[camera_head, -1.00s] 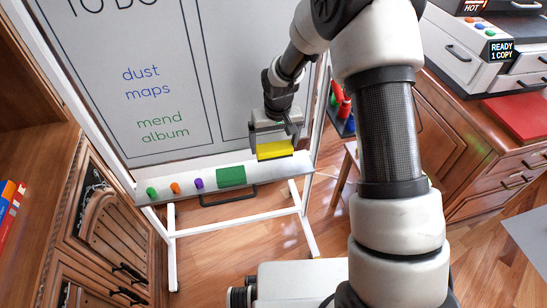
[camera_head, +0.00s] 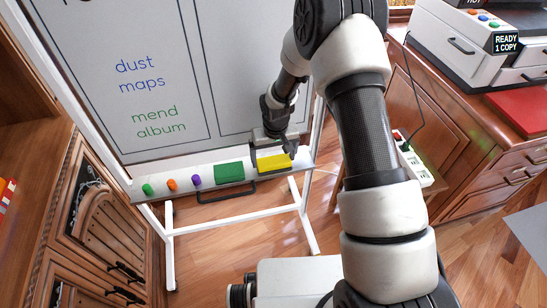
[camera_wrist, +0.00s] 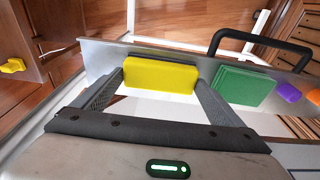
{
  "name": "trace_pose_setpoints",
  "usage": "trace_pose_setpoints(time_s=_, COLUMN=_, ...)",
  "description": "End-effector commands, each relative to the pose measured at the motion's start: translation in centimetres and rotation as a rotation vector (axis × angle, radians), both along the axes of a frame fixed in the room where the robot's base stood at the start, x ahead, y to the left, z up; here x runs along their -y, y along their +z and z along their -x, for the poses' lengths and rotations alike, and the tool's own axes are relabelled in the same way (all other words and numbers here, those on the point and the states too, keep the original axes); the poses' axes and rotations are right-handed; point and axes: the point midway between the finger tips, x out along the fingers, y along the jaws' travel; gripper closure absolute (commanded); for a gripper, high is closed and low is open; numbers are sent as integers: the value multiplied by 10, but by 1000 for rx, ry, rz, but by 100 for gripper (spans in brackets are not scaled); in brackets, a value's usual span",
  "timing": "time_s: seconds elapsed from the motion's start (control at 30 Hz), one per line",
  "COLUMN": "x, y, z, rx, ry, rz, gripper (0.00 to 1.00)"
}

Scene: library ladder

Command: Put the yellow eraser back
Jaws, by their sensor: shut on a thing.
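The yellow eraser (camera_head: 273,161) is a flat yellow block at the right end of the whiteboard's grey tray (camera_head: 304,160). It also shows in the wrist view (camera_wrist: 160,77), in front of the tray's raised edge. My gripper (camera_head: 273,153) is shut on it, with one finger at each end. The eraser is at tray level, right of a green block (camera_head: 229,173) and apart from it. I cannot tell whether its underside touches the tray.
A wooden cabinet (camera_head: 465,150) stands at right. A yellow object (camera_wrist: 12,66) shows at the wrist view's left edge.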

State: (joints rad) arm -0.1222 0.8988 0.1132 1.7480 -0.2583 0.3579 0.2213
Motion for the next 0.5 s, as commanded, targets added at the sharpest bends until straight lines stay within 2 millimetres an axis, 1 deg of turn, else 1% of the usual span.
trace_pose_setpoints(time_s=0.1, x=0, y=0, z=0, rx=0, ry=0, rz=0, gripper=26)
trace_pose_setpoints(time_s=0.2, x=0, y=-4, z=0, rx=0, ry=1, rz=0, gripper=26)
trace_pose_setpoints(time_s=0.23, x=0, y=-2, z=0, rx=0, ry=1, rz=0, gripper=3)
trace_pose_setpoints(time_s=0.27, x=0, y=-2, z=0, rx=0, ry=1, rz=0, gripper=0)
trace_pose_setpoints(time_s=0.5, x=0, y=0, z=0, rx=0, ry=0, rz=0, gripper=0)
